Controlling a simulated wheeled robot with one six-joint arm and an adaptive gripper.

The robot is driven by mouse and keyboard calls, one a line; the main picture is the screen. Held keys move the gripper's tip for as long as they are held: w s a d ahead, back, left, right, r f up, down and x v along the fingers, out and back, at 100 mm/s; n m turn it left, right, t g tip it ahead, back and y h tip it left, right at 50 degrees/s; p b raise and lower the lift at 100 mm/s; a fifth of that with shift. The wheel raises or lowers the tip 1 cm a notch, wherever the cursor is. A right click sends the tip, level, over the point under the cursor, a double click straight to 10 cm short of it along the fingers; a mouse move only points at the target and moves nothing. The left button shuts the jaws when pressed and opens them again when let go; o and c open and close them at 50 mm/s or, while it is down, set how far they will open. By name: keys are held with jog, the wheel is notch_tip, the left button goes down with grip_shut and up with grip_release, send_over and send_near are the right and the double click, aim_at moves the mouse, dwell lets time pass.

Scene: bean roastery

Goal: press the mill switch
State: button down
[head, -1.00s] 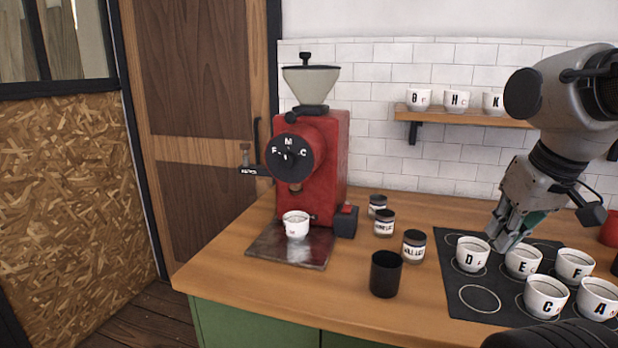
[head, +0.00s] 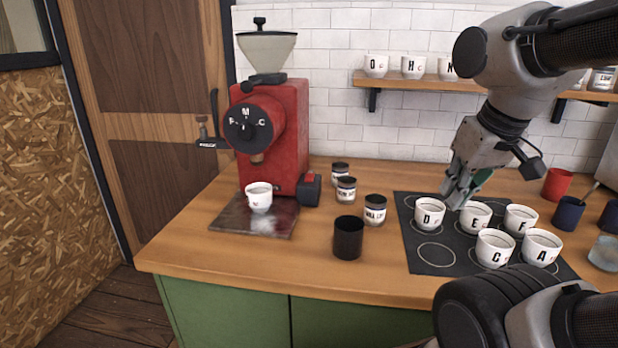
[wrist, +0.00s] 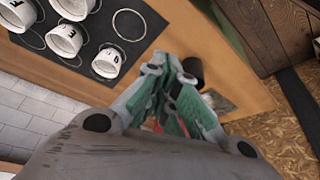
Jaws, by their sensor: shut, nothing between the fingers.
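The red mill (head: 285,125) with a grey hopper stands on the wooden counter at centre left in the head view. The mill switch (head: 309,189), a small dark box with a red top, sits at the mill's lower right side. A white cup (head: 259,197) stands on the mill's dark tray (head: 225,217). My gripper (head: 452,200) is shut and empty, pointing down near the back of cup D (head: 430,213), well to the right of the switch. In the wrist view my gripper (wrist: 175,75) shows its green-padded fingers together; the switch cannot be made out there.
Several lettered cups stand on a black mat (head: 433,254). Dark labelled jars (head: 346,190) and a black cup (head: 348,238) stand between the mat and the switch. A wall shelf (head: 420,83) holds more cups. A red cup (head: 557,184) stands at right.

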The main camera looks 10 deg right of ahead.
jog(key=w+a+f+n+g+y, duration=0.1)
jog(key=w+f+y, duration=0.1)
jog(key=w, duration=0.8)
jog(key=w+a+f+n+y, duration=0.1)
jog(key=w+a+f+n, duration=0.1)
jog(key=w, duration=0.8)
jog(key=w+a+f+n+g+y, duration=0.1)
jog(key=w+f+y, duration=0.15)
jog(key=w, duration=0.75)
jog(key=w+a+r+n+t+y, duration=0.1)
jog(key=w+a+r+n, duration=0.1)
jog(key=w+n, duration=0.3)
jog(key=w+a+r+n+t+y, duration=0.1)
jog(key=w+a+r+n, duration=0.1)
jog(key=w+n, duration=0.3)
jog(key=shift+w+a+r, duration=0.15)
jog(key=shift+a+r, duration=0.2)
jog(key=shift+r, duration=0.35)
